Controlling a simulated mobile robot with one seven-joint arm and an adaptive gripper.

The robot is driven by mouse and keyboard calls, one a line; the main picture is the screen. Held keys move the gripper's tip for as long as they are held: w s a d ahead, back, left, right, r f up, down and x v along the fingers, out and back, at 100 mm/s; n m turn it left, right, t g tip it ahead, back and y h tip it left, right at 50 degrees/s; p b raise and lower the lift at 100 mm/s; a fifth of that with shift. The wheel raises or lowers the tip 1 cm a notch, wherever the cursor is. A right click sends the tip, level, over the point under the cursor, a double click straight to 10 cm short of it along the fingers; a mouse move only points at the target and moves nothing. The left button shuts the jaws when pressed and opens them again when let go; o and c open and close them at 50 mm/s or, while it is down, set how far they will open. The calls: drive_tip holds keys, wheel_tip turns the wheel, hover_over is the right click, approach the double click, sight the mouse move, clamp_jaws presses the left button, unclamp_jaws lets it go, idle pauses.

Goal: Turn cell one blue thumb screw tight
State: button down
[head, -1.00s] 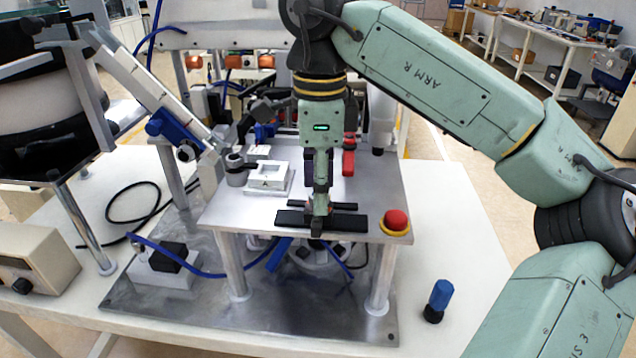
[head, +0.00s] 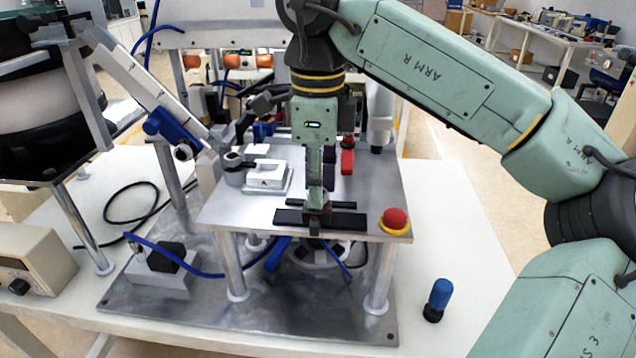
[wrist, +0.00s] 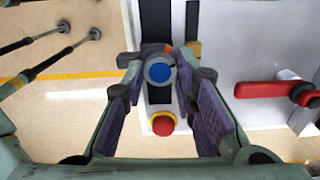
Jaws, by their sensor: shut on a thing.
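The thumb screw (wrist: 160,72) shows in the wrist view as a round knob with a blue centre and a grey rim. It stands between my two fingertips, which press on its sides. My gripper (wrist: 160,80) is shut on it. In the head view my gripper (head: 315,218) points straight down at the front of the raised metal plate (head: 235,212), over a black bar (head: 345,221). There the screw is hidden by my fingers.
A red button with a yellow collar (head: 396,220) stands close to the right of my gripper. A white fixture block (head: 266,178) lies to the left and behind.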

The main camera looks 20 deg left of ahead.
drive_tip(key=shift+m, duration=0.7)
drive_tip(key=c, duration=1.3)
unclamp_jaws()
wheel_tip(320, 180, up, 8)
drive_tip(key=shift+f, duration=0.2)
drive_tip(key=shift+f, duration=0.1)
